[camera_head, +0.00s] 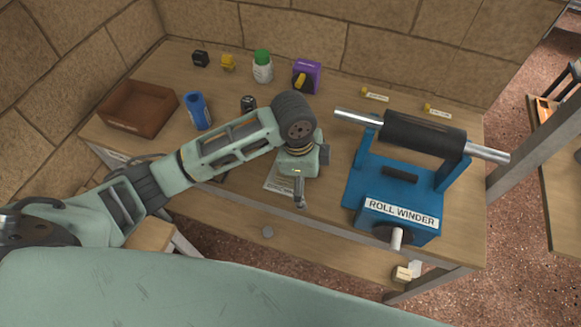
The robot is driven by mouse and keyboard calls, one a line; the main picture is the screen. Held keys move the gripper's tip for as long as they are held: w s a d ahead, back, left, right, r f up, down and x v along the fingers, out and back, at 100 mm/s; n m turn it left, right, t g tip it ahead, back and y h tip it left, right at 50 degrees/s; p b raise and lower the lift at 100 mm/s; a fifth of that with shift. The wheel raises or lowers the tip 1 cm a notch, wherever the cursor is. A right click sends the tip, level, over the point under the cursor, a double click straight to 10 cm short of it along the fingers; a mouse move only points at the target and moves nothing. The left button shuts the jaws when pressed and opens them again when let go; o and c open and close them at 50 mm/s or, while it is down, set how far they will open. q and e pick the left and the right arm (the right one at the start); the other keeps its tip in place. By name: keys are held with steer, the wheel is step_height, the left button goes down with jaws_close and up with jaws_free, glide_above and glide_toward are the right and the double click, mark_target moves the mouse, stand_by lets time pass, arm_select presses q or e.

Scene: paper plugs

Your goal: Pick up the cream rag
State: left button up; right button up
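I cannot make out a cream rag for certain. A pale sheet with faint print (277,186) lies on the table, partly hidden under my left gripper (300,200). A small cream object (402,274) sits low at the right, below the table top, with a white piece beside it. It is too small to tell what it is. My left arm reaches in from the left across the table, and its gripper points down over the table's front part. I see the fingers edge-on, so their opening is unclear. My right gripper is out of view.
A blue roll winder (400,200) with a dark roller fills the table's right side. Stone walls close the back and left.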

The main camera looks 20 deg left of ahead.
arm_select(q)
steer(key=shift+m+g+y, duration=0.3)
steer(key=shift+m+y, duration=0.4)
steer(key=shift+y, duration=0.2)
steer(key=w+a+r, duration=0.1)
steer(key=a, duration=0.1)
steer(key=w+a+r, duration=0.1)
steer(key=w, duration=0.1)
steer(key=w+a+r, duration=0.1)
steer(key=w+a, duration=0.1)
steer(key=shift+a+r, duration=0.25)
steer(key=shift+a, duration=0.1)
steer(key=shift+a+f, duration=0.15)
steer(key=shift+f, duration=0.05)
steer(key=f, duration=0.2)
steer(key=f+p, duration=0.1)
steer(key=f, duration=0.1)
steer(key=f+p, duration=0.1)
steer(key=f, duration=0.1)
steer(key=shift+w+f, duration=0.15)
steer(key=shift+w, duration=0.2)
steer(key=shift+f, duration=0.5)
steer(key=c, duration=1.2)
steer(key=shift+r, duration=0.1)
